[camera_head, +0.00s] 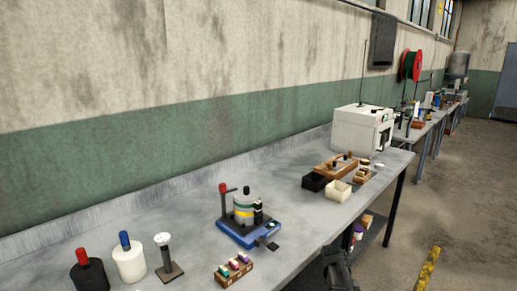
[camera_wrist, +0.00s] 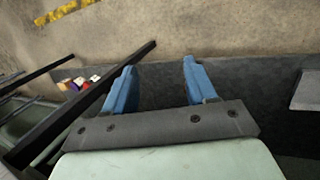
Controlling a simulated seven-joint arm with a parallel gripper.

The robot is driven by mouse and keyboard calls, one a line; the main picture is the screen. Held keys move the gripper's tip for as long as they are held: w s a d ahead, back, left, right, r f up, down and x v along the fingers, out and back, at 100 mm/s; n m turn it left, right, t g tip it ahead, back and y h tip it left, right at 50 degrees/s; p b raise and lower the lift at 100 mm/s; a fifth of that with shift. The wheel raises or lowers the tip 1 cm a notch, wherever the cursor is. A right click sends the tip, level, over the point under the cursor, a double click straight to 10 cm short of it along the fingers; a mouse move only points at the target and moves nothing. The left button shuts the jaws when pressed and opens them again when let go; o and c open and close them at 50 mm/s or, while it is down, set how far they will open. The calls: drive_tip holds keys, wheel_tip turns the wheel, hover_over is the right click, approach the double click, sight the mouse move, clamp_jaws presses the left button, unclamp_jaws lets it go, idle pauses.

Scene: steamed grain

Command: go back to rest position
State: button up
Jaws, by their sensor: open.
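My gripper (camera_wrist: 159,68) shows in the wrist view with its two blue fingers spread apart. Nothing is between the fingers. Past them I see a dark strip and the bare brown floor (camera_wrist: 200,28). In the head view, a dark arm part shows at the bottom edge, in front of the workbench (camera_head: 311,233); the fingers cannot be made out there.
On the bench are a blue-based device (camera_head: 236,236), a wooden block with small coloured pieces (camera_head: 233,268), black (camera_head: 88,277) and white (camera_head: 129,262) cylinders, small bins (camera_head: 337,193) and a white box machine (camera_head: 361,128). A dark bar (camera_wrist: 95,100) lies left of the fingers.

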drive_tip(key=s+a+f+m+g+y, duration=0.15)
drive_tip(key=s+a+f, duration=0.25)
drive_tip(key=s+f, duration=0.55)
drive_tip(key=s+a+f+m+g, duration=0.25)
drive_tip(key=s+f, duration=0.35)
drive_tip(key=s, duration=0.7)
drive_tip(key=s+a+f+m+g+y, duration=0.1)
drive_tip(key=s+a+f+m+g, duration=0.1)
drive_tip(key=s+a+f, duration=0.55)
drive_tip(key=s+f+m+g+y, duration=0.1)
drive_tip(key=s+f+m+g, duration=0.1)
drive_tip(key=s, duration=1.7)
drive_tip(key=shift+s+f+g, duration=0.15)
drive_tip(key=shift+f+g, duration=0.15)
drive_tip(key=shift+f, duration=0.35)
